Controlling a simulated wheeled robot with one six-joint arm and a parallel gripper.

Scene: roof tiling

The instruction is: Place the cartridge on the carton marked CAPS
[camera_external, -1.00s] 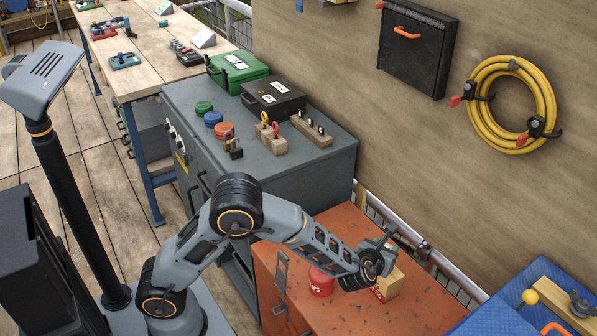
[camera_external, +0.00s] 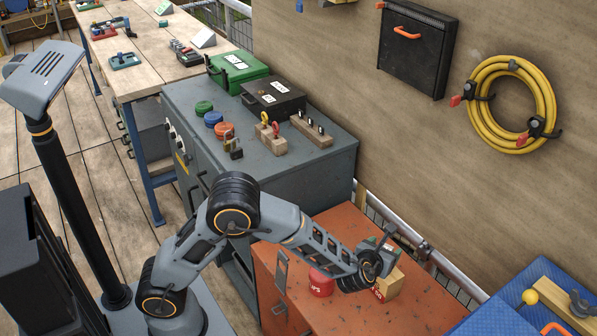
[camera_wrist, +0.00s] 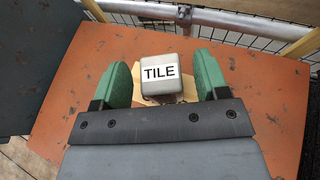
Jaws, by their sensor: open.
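The cartridge, a small grey block labelled TILE (camera_wrist: 161,78), sits between my two open green fingers in the wrist view, with a gap on each side. Tan cardboard of a carton (camera_wrist: 187,88) shows beneath and around it, and the block appears to rest on it. In the external view, my gripper (camera_external: 379,254) is just above this carton (camera_external: 391,284) on the orange cabinet. The carton's red marking is partly covered by my wrist and too small to read. The cartridge is hard to tell from the gripper there.
A red can (camera_external: 320,282) stands left of the carton on the orange cabinet (camera_external: 345,222). A railing (camera_external: 408,234) runs behind. A grey cabinet (camera_external: 310,160) with coloured lids, padlocks and cases stands farther back. A blue surface (camera_external: 500,310) is at the right. The cabinet's front is clear.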

